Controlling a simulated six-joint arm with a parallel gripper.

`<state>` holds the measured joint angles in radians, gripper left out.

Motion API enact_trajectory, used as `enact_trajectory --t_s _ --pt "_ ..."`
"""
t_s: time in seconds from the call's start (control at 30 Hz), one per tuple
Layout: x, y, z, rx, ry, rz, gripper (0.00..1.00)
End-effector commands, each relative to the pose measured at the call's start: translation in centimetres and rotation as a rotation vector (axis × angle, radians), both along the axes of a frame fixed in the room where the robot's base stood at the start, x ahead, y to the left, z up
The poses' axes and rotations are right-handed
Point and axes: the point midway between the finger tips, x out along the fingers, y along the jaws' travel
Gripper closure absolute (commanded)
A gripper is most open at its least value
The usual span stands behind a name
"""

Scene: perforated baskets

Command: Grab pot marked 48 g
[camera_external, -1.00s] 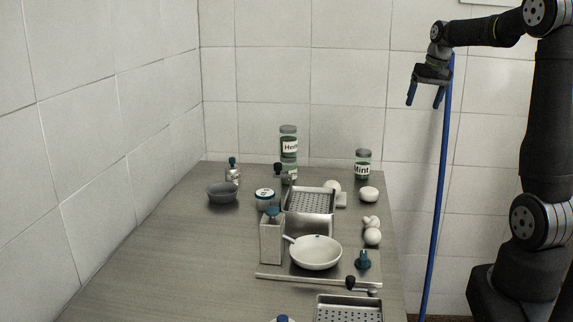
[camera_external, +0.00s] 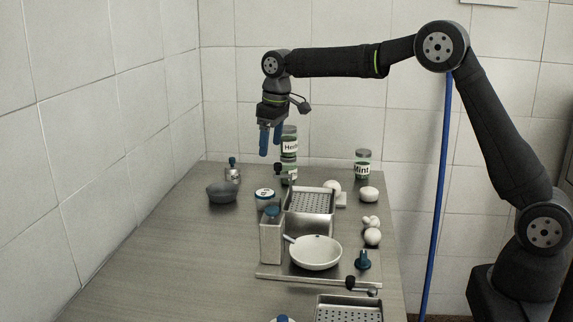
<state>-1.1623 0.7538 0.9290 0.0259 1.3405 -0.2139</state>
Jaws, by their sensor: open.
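I cannot read a "48 g" mark on any pot in this view. A small round pot (camera_external: 265,199) with a dark marking on its pale lid stands mid-table, left of the perforated basket. A tall jar (camera_external: 290,147) with a partly covered label stands at the back, and a jar labelled "Mint" (camera_external: 362,163) stands to its right. My gripper (camera_external: 270,148) points down with blue fingers apart and empty. It hangs above the far part of the table, in the picture above the small pot and just left of the tall jar.
A perforated metal basket (camera_external: 331,210) stands mid-table, with a second one (camera_external: 348,312) at the front edge. A metal canister (camera_external: 271,240), a white pan (camera_external: 316,252), a grey bowl (camera_external: 222,196) and a small bottle (camera_external: 232,173) stand nearby. The table's left front is clear.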

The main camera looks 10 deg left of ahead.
Motion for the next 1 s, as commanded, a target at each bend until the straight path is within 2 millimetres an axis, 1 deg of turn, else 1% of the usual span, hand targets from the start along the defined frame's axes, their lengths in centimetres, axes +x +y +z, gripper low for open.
enact_trajectory --t_s 0.17,0.4,0.5,0.63,0.87,1.0 --pt "-0.2 0.4 -2.7 -0.004 0.001 0.005 0.22" --pt "0.0 1.0 -8.0 -0.005 0.001 0.004 0.22" --pt "0.1 1.2 -9.9 -0.004 0.001 0.003 0.22" --pt "0.1 1.4 -11.4 -0.002 0.001 0.003 0.22" --pt "0.2 1.5 -12.6 -0.002 0.000 0.003 0.22" --pt "0.2 1.7 -14.4 -0.003 0.001 0.003 0.22"
